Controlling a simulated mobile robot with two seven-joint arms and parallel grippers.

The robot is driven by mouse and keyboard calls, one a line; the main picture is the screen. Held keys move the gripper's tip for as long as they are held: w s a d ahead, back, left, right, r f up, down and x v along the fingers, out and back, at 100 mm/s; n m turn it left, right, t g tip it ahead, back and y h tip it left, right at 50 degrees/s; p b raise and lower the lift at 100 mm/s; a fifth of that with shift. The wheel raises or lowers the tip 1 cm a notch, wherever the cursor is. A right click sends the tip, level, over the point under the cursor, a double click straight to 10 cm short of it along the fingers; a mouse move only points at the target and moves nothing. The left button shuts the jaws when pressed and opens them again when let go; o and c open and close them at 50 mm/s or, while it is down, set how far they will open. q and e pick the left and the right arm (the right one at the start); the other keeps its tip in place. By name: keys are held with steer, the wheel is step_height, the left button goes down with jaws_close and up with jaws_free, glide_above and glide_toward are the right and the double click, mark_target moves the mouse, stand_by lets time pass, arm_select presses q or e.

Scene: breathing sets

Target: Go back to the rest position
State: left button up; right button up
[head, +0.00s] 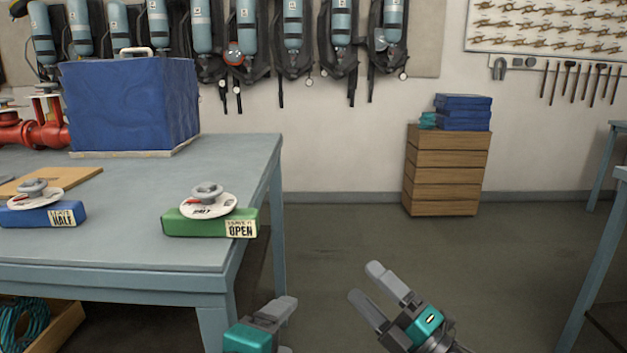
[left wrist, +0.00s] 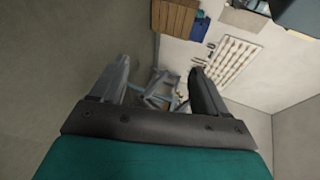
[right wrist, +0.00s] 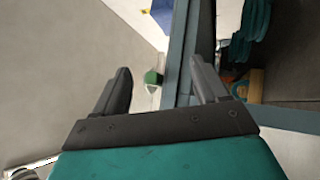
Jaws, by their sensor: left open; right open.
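My left gripper (head: 285,308) is low in the head view, in front of the right end of the workbench. Its two fingers stand apart and empty in the left wrist view (left wrist: 160,85). My right gripper (head: 367,283) is to its right, over open floor, with its fingers apart and nothing between them. It also shows open and empty in the right wrist view (right wrist: 163,85). Neither gripper touches anything that I can see.
The grey-blue workbench (head: 120,250) holds a green block labelled OPEN (head: 190,225), a blue block labelled HALF (head: 30,217) and a big blue covered box (head: 130,105). A wooden drawer unit (head: 440,175) stands by the wall. Another table (head: 600,230) edges the right. Floor between is clear.

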arm_select(q)
steer(key=s+a+f+n+g+y, duration=0.1)
steer(key=s+a+f+n, duration=0.25)
steer(key=f+n, duration=0.3)
steer(key=s+a+f+n+g, duration=0.1)
steer(key=s+a+f+n, duration=0.2)
steer(key=s+f+n, duration=0.4)
steer(key=s+a+f+n+g+y, duration=0.1)
steer(key=s+a+f+n, duration=0.1)
steer(key=a+f+n, duration=0.35)
arm_select(e)
steer(key=s+d+f+m+g+h, duration=0.3)
steer(key=s+f+m+h, duration=0.3)
steer(key=s+f+m, duration=0.5)
steer(key=s+d+f+m+g+h, duration=0.2)
steer(key=s+f+m+h, duration=0.6)
steer(key=f+m, duration=0.4)
arm_select(q)
step_height(320, 180, up, 7)
steer(key=s+y+p, duration=0.1)
steer(key=p, duration=1.2)
steer(key=shift+s+a+r+n+p, duration=0.15)
steer(key=shift+a+n+p, duration=0.15)
steer(key=shift+a+p, duration=0.15)
arm_select(e)
steer(key=s+d+r+m, duration=0.1)
steer(key=s+d+r, duration=0.1)
steer(key=r, duration=0.8)
steer(key=shift+s+d, duration=0.25)
steer(key=shift+d, duration=0.4)
